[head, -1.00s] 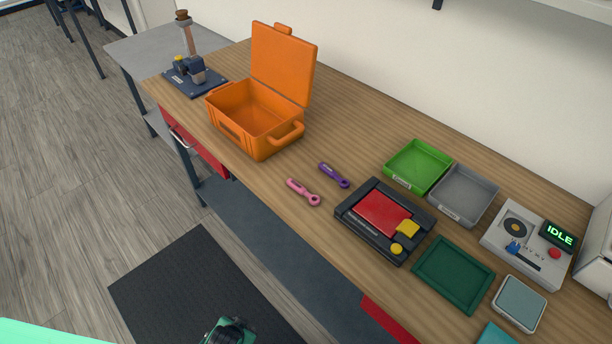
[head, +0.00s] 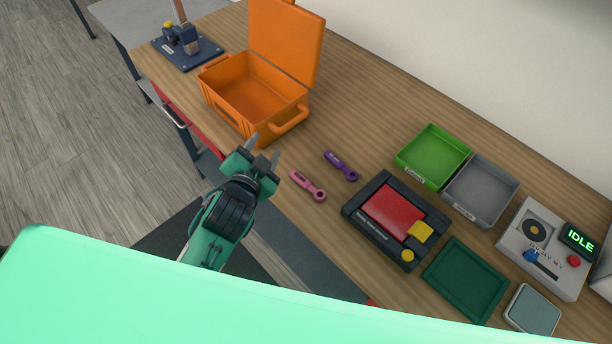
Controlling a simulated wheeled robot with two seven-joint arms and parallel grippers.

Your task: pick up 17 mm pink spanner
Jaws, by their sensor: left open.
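The pink spanner (head: 308,186) lies flat on the wooden bench near its front edge, its ring end toward the lower right. A purple spanner (head: 341,166) lies just behind it, to the right, apart from it. Size markings are too small to read. My left gripper (head: 264,148) is open and empty, above the bench's front edge, left of the pink spanner and in front of the orange case. Its fingers point up and to the right in the picture. My right gripper is not in view.
An open orange case (head: 256,100) stands left of the spanners. To the right are a black device with a red plate (head: 389,211), a green bin (head: 433,156), a grey bin (head: 481,190), a dark green tray (head: 465,280) and a console reading IDLE (head: 541,249). A vise-like fixture (head: 186,45) stands far left.

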